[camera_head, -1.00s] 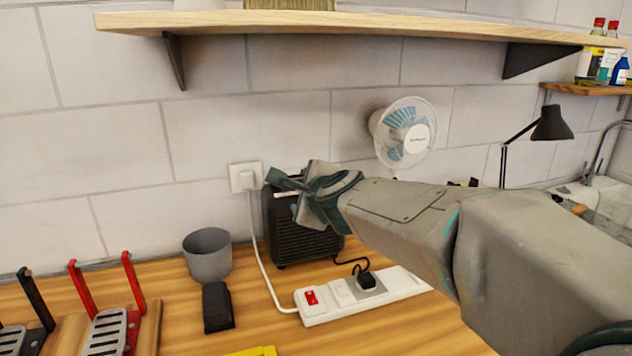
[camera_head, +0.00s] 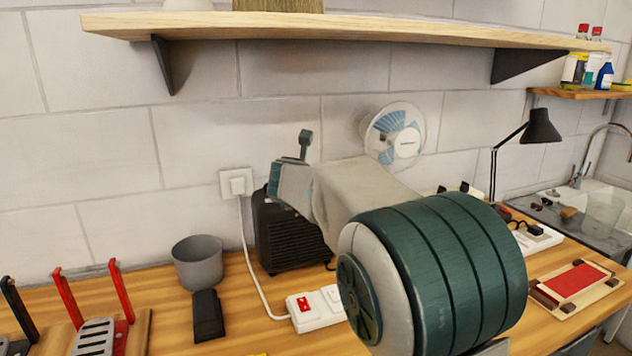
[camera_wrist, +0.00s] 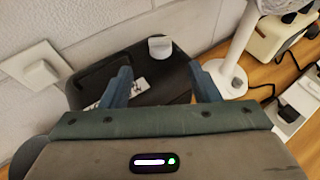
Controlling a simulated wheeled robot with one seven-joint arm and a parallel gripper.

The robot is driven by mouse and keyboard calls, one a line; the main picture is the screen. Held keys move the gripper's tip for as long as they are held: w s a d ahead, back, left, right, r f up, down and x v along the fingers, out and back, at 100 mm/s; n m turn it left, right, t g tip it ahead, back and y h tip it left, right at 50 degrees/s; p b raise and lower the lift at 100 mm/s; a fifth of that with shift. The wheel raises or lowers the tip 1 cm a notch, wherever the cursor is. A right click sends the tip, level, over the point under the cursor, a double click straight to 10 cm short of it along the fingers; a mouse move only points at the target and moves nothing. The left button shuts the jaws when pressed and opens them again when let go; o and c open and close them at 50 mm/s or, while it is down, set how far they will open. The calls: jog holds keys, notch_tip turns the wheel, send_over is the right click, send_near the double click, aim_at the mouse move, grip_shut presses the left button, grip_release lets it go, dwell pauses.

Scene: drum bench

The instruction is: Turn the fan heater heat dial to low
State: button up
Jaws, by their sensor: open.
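The fan heater (camera_head: 290,235) is a black ribbed box standing on the bench against the wall. In the wrist view its dark top (camera_wrist: 165,78) lies below my gripper. In the head view my gripper (camera_head: 288,158) is above the heater, and my arm hides the heater's right side. The dial's setting cannot be read.
A wall socket (camera_head: 236,183) with a plug and white cable is left of the heater. A white power strip (camera_head: 318,308) lies in front. A grey cup (camera_head: 198,262) and a black block (camera_head: 208,315) stand left. A white fan (camera_head: 395,135) is to the right, under a shelf (camera_head: 330,27).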

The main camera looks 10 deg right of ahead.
jog(key=p+x, duration=0.1)
jog(key=x, duration=0.7)
jog(key=shift+w, duration=0.25)
jog(key=c, duration=1)
